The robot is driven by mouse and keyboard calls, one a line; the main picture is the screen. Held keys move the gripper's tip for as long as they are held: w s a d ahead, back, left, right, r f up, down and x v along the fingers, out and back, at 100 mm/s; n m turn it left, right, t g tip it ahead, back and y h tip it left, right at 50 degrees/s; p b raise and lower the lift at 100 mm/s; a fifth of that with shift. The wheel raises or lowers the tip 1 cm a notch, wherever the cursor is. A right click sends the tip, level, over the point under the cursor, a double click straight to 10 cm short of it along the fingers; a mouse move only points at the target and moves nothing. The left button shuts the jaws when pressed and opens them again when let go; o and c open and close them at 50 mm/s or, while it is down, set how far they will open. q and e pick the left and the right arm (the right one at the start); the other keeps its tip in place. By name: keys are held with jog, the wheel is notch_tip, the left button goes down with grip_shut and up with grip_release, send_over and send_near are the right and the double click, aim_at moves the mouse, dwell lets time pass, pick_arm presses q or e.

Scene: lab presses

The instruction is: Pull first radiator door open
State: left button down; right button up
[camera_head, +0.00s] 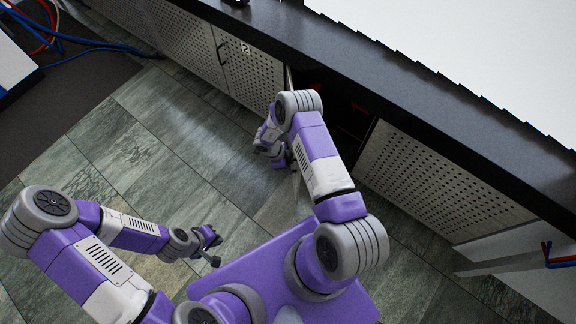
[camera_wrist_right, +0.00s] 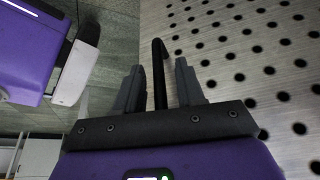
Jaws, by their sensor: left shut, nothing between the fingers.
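A perforated metal door stands swung out from the cabinet; in the head view its thin edge (camera_head: 290,79) shows behind my right arm, beside a dark opening (camera_head: 338,106). In the right wrist view the door's perforated face (camera_wrist_right: 250,50) fills the right side. Its black bar handle (camera_wrist_right: 158,75) runs between the fingers of my right gripper (camera_wrist_right: 159,85), with narrow gaps visible on both sides. In the head view my right gripper is largely hidden by its own wrist. My left gripper (camera_head: 212,246) is shut and empty above the floor, away from the cabinet.
A closed perforated door marked 2 (camera_head: 250,70) is left of the opening, and another perforated panel (camera_head: 430,180) is right of it. A dark countertop (camera_head: 350,70) runs above. Tiled floor (camera_head: 130,145) is clear at left; blue cables (camera_head: 100,46) lie at upper left.

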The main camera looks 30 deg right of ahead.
jog(key=shift+c, duration=0.5)
grip_shut()
jog(key=shift+a, duration=0.1)
